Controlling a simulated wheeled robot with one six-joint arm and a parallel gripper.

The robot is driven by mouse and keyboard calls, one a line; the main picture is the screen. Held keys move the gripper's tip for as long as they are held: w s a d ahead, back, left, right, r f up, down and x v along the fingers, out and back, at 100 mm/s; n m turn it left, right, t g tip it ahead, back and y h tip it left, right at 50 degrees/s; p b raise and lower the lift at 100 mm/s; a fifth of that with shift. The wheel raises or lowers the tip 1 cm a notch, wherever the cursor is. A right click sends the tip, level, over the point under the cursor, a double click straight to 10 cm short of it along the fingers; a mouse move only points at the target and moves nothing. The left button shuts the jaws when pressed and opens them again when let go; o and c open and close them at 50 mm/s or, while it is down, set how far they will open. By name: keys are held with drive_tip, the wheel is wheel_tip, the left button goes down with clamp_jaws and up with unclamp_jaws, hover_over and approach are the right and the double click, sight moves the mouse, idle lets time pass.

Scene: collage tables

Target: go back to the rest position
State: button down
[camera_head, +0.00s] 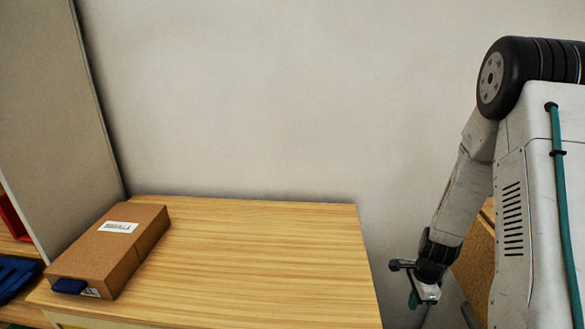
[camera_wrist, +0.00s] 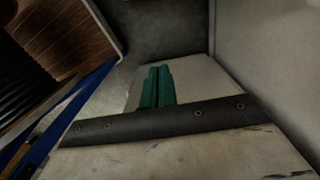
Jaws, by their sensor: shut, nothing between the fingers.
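My gripper (camera_head: 414,300) hangs low on the right in the head view, beside the table's right edge and apart from it. In the wrist view its two green fingers (camera_wrist: 157,86) lie side by side, shut, with nothing between them. My arm comes down to it from the upper right.
A wooden table (camera_head: 270,255) stands against a pale wall (camera_head: 270,90), its middle and right clear. A brown cardboard box (camera_head: 112,247) with a white label lies at its left.

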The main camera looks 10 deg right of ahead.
drive_tip(key=s+a+r+n, duration=0.5)
drive_tip(key=s+r+n, duration=0.2)
drive_tip(key=r, duration=0.5)
drive_tip(key=s+a+r+n, duration=0.6)
drive_tip(key=s+r, duration=0.1)
drive_tip(key=r, duration=0.6)
drive_tip(key=s+a+r+n+t, duration=0.1)
drive_tip(key=s+a+r+n, duration=0.4)
drive_tip(key=r, duration=0.7)
drive_tip(key=shift+s+a+r+n+h, duration=0.25)
drive_tip(key=shift+s+a+n+h, duration=0.1)
drive_tip(key=shift+s+n, duration=0.8)
drive_tip(key=shift+w, duration=0.2)
